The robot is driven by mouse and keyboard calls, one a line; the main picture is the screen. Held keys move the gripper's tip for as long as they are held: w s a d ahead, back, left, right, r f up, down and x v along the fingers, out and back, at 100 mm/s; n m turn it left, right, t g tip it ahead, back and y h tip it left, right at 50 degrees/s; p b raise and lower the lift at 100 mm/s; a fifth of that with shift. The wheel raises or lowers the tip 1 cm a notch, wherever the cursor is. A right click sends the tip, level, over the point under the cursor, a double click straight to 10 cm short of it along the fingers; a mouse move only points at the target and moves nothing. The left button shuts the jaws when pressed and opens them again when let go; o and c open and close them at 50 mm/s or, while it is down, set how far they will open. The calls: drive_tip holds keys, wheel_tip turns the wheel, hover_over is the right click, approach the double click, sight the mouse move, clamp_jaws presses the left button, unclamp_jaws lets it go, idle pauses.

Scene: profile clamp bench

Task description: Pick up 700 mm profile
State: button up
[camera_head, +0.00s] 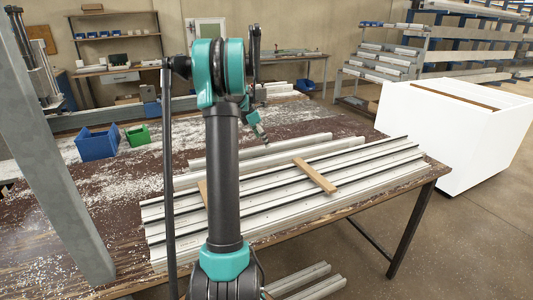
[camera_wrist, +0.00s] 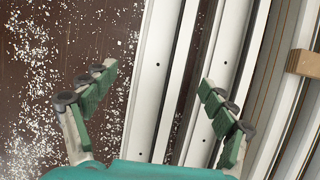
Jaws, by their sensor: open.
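Several long pale aluminium profiles (camera_head: 370,160) lie side by side on the workbench in the head view. Two shorter profiles lie behind them; the rearmost profile (camera_head: 300,143) is the shortest. No lengths are marked, so I cannot tell for certain which is 700 mm. A pale profile (camera_wrist: 157,40) with small dark holes runs lengthwise between the fingers. A second profile lies close on its right, under the right finger.
Wooden strips (camera_head: 315,175) lie across the long profiles. A blue bin (camera_head: 97,143) and a green bin (camera_head: 137,135) stand at the bench's left. White chips litter the dark benchtop (camera_head: 110,190). A white cabinet (camera_head: 455,130) stands beyond the right edge.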

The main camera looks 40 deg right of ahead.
sight(266, 149)
drive_tip(key=shift+x, duration=3.1)
drive_tip(key=shift+a, duration=0.1)
drive_tip(key=c, duration=1.8)
clamp_jaws()
drive_tip(key=shift+w+r, duration=0.1)
